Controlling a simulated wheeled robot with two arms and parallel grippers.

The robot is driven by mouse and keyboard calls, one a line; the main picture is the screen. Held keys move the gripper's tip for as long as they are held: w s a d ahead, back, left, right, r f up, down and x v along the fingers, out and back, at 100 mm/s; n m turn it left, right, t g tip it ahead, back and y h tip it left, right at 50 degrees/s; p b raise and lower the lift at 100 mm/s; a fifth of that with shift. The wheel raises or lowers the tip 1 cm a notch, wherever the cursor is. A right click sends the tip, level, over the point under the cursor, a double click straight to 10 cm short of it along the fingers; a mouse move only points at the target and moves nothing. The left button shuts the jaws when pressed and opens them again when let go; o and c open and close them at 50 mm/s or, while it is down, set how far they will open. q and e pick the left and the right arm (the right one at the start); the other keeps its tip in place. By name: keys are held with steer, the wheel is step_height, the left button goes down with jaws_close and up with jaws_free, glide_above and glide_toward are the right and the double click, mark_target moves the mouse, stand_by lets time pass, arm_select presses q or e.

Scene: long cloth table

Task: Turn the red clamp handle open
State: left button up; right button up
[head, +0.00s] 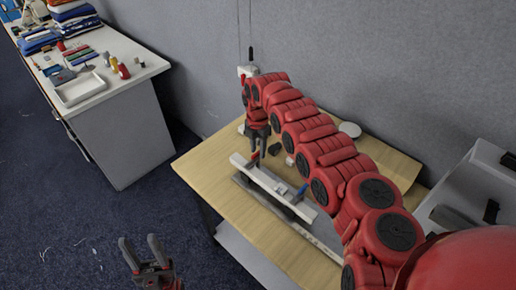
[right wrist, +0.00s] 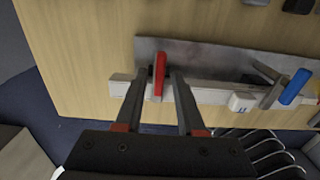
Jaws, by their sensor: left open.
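The red clamp handle (head: 256,157) is mostly hidden by my right gripper in the head view. In the right wrist view the red handle (right wrist: 159,75) stands upright in the picture at one end of a pale bar (right wrist: 215,93). My right gripper (right wrist: 158,80) is open, with one finger on each side of the red handle and a small gap on both sides. In the head view my right gripper (head: 260,152) points down at the bar's far left end. My left gripper (head: 146,256) is open and empty, low at the left, away from the wooden table.
A blue handle (right wrist: 296,86) stands farther along the bar, with a white block (right wrist: 242,102) near it. A grey plate (right wrist: 205,60) lies beside the bar. A white table (head: 125,100) with tools and folded cloth stands at upper left.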

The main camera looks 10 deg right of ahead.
jaws_close()
steer(key=m+b, duration=0.3)
steer(key=shift+f, duration=0.2)
steer(key=m+b, duration=0.2)
steer(key=m, duration=0.1)
steer(key=m+b, duration=0.7)
steer(key=shift+b, duration=0.35)
steer(key=m+b, duration=0.2)
steer(key=shift+m, duration=0.4)
steer(key=shift+r+m+b, duration=0.2)
steer(key=shift+m+b, duration=0.35)
steer(key=shift+m, duration=0.55)
